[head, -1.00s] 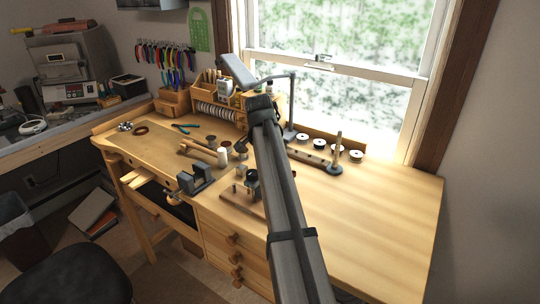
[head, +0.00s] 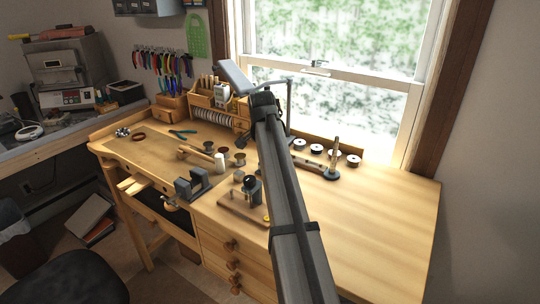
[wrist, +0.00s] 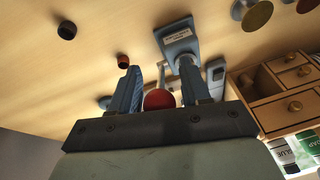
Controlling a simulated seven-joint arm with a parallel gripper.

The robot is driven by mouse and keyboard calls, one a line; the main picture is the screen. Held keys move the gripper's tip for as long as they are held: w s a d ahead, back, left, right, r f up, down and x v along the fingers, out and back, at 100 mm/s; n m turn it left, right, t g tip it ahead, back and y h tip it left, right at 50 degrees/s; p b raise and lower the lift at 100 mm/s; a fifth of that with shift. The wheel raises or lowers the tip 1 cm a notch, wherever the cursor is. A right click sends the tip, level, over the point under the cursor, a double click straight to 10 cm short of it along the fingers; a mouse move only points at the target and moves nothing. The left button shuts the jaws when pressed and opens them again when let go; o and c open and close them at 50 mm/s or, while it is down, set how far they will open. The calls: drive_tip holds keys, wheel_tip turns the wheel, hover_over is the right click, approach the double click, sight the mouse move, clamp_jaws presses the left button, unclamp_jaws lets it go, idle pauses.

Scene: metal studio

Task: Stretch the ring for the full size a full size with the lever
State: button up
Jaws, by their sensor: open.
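In the wrist view my gripper (wrist: 163,95) is open, with its two blue fingers spread apart. A red ball-shaped knob (wrist: 159,99) shows between the fingers; I cannot tell whether either finger touches it. Beyond it is a grey-blue metal stand with a label plate (wrist: 178,37) and a short post. I cannot tell for sure that this is the ring stretcher, or whether the knob belongs to its lever. No ring can be made out on it. In the head view my arm hides most of the gripper and the bench behind it.
A vise-like grey block (head: 192,184) and a small device on a wooden board (head: 245,207) stand at the bench's front. A dark tool with an upright post (head: 318,169) and several spools lie near the window. The bench's right side (head: 385,200) is clear.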

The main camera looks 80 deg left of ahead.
drive_tip(key=v, duration=1.3)
drive_tip(key=shift+r, duration=0.3)
drive_tip(key=shift+o, duration=0.3)
drive_tip(key=shift+s, duration=0.1)
drive_tip(key=shift+w+a+r+g+h, duration=0.2)
drive_tip(key=shift+w+a+g+h, duration=0.5)
drive_tip(key=shift+w+a+g, duration=0.3)
drive_tip(key=shift+h, duration=0.3)
drive_tip(key=f, duration=0.9)
drive_tip(key=a+f, duration=0.1)
drive_tip(key=f, duration=0.3)
drive_tip(key=shift+a+f, duration=0.1)
drive_tip(key=shift+f, duration=0.25)
